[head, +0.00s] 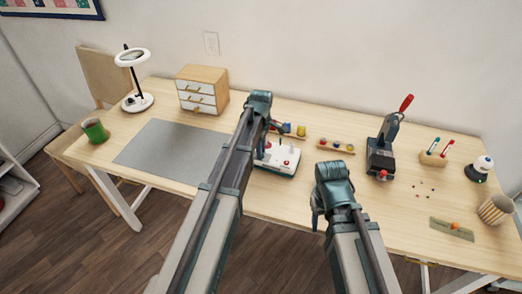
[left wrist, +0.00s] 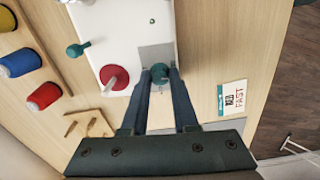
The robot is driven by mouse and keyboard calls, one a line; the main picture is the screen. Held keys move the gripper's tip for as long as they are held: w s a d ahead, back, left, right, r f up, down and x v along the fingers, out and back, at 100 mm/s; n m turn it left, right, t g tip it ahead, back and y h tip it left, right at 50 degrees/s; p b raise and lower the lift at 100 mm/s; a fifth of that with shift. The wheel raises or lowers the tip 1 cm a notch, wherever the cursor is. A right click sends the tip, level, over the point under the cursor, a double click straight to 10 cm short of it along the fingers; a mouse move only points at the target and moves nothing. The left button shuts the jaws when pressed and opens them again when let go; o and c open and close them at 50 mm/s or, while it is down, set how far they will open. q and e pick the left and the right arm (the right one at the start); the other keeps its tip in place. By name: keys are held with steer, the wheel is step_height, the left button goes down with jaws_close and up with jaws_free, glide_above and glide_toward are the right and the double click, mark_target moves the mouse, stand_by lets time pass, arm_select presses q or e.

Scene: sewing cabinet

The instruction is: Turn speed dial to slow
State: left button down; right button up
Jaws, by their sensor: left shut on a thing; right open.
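The white machine (head: 278,170) stands near the middle of the table, partly covered by my left arm; in the left wrist view its white body (left wrist: 130,35) fills the top. A round teal knob (left wrist: 160,71), which looks like the speed dial, sits at its edge between my left fingertips. My left gripper (left wrist: 160,80) is shut on this knob; in the head view the left gripper (head: 272,128) hides that spot. The dial's pointer mark cannot be made out. My right gripper (head: 317,212) is open and empty, in front of the table's middle, to the machine's right.
A card (left wrist: 232,97) reading "FAST" lies beside the machine. Thread spools (left wrist: 43,96) stand nearby. A grey mat (head: 165,152) lies left; a dark press (head: 381,155) stands right.

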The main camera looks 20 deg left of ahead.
arm_select(q)
steer(key=shift+n, duration=0.7)
steer(key=c, duration=0.7)
jaws_free()
steer(key=shift+r, duration=0.15)
step_height(320, 180, up, 14)
steer(key=p, duration=1.3)
steer(key=shift+f+p, duration=0.25)
steer(key=shift+p, duration=0.15)
